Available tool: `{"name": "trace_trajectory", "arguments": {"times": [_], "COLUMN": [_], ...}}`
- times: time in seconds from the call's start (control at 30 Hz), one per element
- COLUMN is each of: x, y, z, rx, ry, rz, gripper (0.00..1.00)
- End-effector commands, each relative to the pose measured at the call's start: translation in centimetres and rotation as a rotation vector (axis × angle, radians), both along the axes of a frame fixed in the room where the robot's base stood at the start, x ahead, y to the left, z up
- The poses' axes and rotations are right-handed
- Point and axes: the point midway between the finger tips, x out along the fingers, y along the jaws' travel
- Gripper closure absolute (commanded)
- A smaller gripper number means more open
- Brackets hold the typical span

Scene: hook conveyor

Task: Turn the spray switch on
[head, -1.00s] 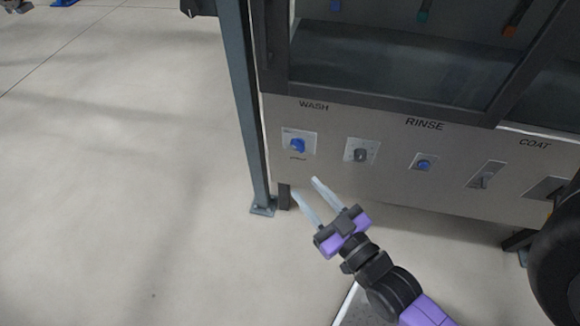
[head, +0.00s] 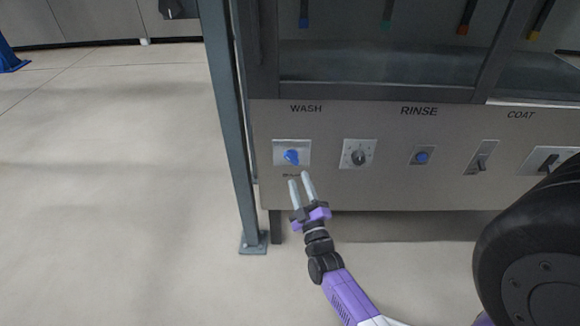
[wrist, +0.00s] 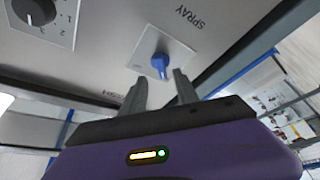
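The spray switch is a blue rotary knob (head: 292,157) on a pale square plate, under the word WASH on the grey panel (head: 380,190). In the wrist view the blue knob (wrist: 160,64) sits beside the printed word SPRAY, with its pointer aimed roughly toward the fingers. My gripper (head: 299,177) is just below the knob in the head view, fingers pointing up at it. In the wrist view my gripper (wrist: 160,80) is open, and the knob shows beyond and between the two fingertips. Nothing is held. I cannot tell the exact gap to the knob.
To the right on the panel are a numbered grey dial (head: 358,156), a blue button (head: 421,157) and a lever switch (head: 482,158). A steel post (head: 232,130) stands left of the panel. A dark rounded object (head: 530,250) fills the lower right. The floor at left is clear.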

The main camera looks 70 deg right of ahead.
Motion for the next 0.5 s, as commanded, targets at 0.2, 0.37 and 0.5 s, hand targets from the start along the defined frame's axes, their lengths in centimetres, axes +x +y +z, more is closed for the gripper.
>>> {"name": "trace_trajectory", "arguments": {"times": [0.2,0.37,0.5], "x": [1.7,3.2,4.1], "y": [-2.0,-3.8,-5.0], "z": [0.7,1.4,1.7], "rx": [-0.004,-0.005,-0.003], "ry": [0.001,0.000,0.001], "rz": [0.001,0.000,0.001], "gripper": [0.64,0.64,0.64]}}
